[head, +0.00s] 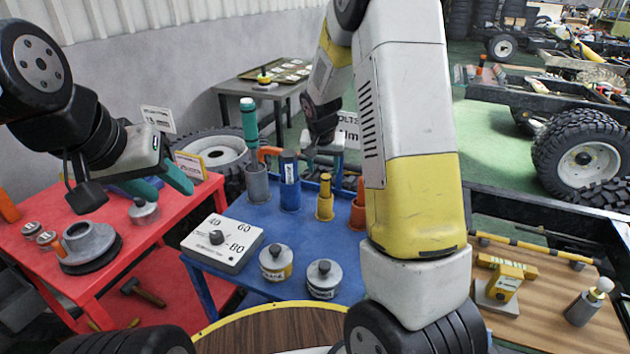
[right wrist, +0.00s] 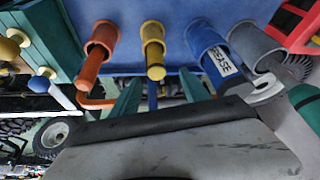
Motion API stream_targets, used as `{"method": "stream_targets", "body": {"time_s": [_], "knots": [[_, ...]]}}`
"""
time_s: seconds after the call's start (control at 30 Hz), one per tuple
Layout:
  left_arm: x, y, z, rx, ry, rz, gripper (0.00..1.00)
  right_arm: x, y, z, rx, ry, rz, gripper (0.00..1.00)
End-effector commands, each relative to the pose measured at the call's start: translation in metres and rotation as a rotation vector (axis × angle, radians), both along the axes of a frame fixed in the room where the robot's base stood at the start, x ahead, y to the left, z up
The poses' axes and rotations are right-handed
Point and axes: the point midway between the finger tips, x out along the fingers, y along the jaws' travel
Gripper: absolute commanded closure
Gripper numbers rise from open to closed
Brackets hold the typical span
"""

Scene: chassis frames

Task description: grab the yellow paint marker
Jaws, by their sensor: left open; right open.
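The yellow paint marker (head: 325,183) stands in a yellow cup (head: 325,207) on the blue table. In the right wrist view the marker (right wrist: 155,68) sticks out of its cup (right wrist: 152,33), which appears upside down there. My right gripper (right wrist: 160,82) is open, with its green fingers to either side of the marker in that view. They do not appear to touch it. In the head view the right gripper (head: 318,150) is near the table's back edge, behind the marker, its fingertips hard to make out. My left gripper (head: 165,185) is open and empty above the red table.
An orange cup (head: 358,212) and a blue grease holder (head: 290,192) flank the yellow cup closely. A grey cup (head: 257,184) stands farther left. A dial box (head: 222,243) and two grey-lidded jars (head: 276,262) lie nearer. My right arm covers the table's right part.

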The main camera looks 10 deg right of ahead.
Motion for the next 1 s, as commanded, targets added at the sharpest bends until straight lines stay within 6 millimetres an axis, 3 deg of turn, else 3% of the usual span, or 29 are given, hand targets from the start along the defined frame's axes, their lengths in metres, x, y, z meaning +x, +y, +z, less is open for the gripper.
{"method": "stream_targets", "body": {"time_s": [0.6, 0.9, 0.93, 1.0], "knots": [[0.0, 0.0, 0.0, 0.0, 0.0, 0.0, 0.56, 0.026, -0.015, -0.071, -0.005, 0.003, -0.001, 0.46], [0.0, 0.0, 0.0, 0.0, 0.0, 0.0, 0.56, 0.029, -0.016, -0.076, -0.005, 0.001, -0.002, 0.46], [0.0, 0.0, 0.0, 0.0, 0.0, 0.0, 0.56, 0.029, -0.015, -0.076, -0.005, 0.001, -0.002, 0.48], [0.0, 0.0, 0.0, 0.0, 0.0, 0.0, 0.56, 0.029, -0.015, -0.076, -0.005, 0.001, -0.002, 0.62]]}}
